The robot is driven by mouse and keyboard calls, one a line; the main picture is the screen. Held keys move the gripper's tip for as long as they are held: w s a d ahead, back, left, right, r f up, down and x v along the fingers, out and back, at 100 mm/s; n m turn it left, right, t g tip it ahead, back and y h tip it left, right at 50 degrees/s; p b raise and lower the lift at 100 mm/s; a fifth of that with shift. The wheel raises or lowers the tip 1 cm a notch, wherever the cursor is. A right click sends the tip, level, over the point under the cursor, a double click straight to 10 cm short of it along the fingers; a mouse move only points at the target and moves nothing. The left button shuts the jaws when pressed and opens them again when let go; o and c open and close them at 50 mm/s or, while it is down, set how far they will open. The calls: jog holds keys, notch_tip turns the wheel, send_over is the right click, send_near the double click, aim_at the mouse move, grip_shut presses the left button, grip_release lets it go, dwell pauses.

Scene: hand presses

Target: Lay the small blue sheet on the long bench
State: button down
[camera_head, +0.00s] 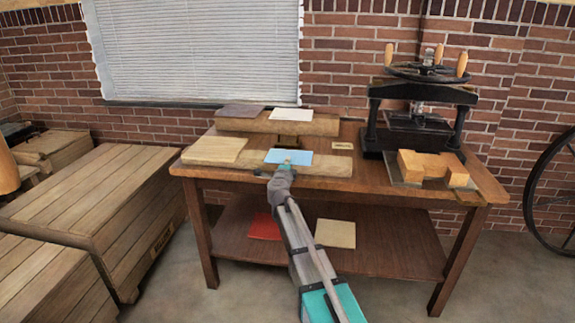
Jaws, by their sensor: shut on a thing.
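The small blue sheet (298,157) is at the front of the wooden table, over the middle of a long low wooden block (333,167). My gripper (286,165) is at its near edge and shut on it. The sheet looks about level; I cannot tell if it touches the block or is held just above. A tan sheet (214,149) is at the block's left end. Behind it a second long wooden block (265,123) bears a grey sheet (240,110) and a white sheet (291,114). I cannot tell which surface is the long bench.
A black hand press (420,95) stands at the back right of the table (400,181). A notched wooden piece (433,167) lies before it. A red sheet (264,227) and a cream sheet (335,233) lie on the lower shelf. Large wooden crates (90,200) stand at left.

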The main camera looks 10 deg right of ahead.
dwell(0.8)
jog(key=shift+c, duration=2)
grip_release()
jog(key=shift+o, duration=1.4)
jog(key=shift+s, duration=0.15)
jog(key=v, duration=0.6)
jog(key=shift+s, duration=0.1)
